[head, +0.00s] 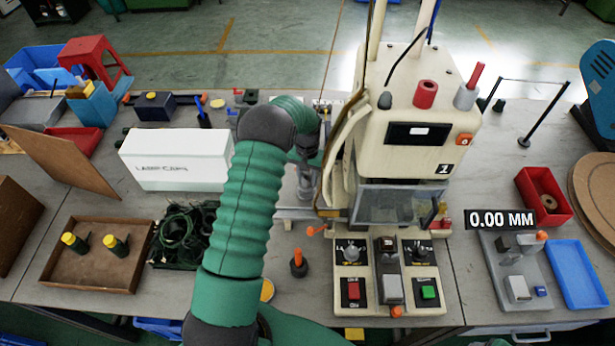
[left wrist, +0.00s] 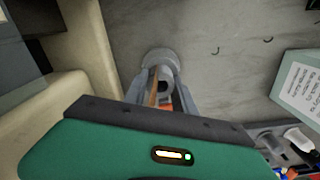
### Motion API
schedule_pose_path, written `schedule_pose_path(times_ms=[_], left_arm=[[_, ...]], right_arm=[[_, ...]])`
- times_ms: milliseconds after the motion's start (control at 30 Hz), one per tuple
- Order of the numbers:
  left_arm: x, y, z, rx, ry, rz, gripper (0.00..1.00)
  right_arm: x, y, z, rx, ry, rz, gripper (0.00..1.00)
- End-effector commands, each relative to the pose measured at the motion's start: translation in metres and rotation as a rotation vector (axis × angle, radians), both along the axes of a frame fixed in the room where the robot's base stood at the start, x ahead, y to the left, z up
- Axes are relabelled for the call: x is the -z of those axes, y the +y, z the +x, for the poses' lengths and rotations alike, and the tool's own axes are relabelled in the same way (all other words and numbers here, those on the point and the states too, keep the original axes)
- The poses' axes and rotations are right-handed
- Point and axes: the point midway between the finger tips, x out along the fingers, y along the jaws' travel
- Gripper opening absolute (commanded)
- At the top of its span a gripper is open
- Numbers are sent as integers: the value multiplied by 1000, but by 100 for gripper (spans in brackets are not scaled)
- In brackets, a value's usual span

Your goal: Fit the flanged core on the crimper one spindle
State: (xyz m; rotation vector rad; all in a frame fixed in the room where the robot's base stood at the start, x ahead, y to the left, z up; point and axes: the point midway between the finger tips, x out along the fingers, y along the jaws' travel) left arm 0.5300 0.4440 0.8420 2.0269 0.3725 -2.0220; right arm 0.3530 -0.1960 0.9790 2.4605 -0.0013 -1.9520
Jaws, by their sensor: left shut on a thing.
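My arm hides much of the grip. I cannot make out the spindle clearly or tell whether the core touches it. My right gripper is not in view.
A white lamp caps box (head: 175,160) stands left of my arm. A black bin of green wire (head: 185,235) and a brown tray (head: 90,285) lie in front of it. A red bin with a brown ring (head: 530,182) and a blue tray (head: 575,275) are right of the crimper.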

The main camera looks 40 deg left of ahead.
Motion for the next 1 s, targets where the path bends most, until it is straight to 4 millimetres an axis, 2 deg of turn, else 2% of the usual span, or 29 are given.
schedule_pose_path(times_ms=[1000], left_arm=[[27, 0, 0, 0, 1, 0, 0]], right_arm=[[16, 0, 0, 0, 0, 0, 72]])
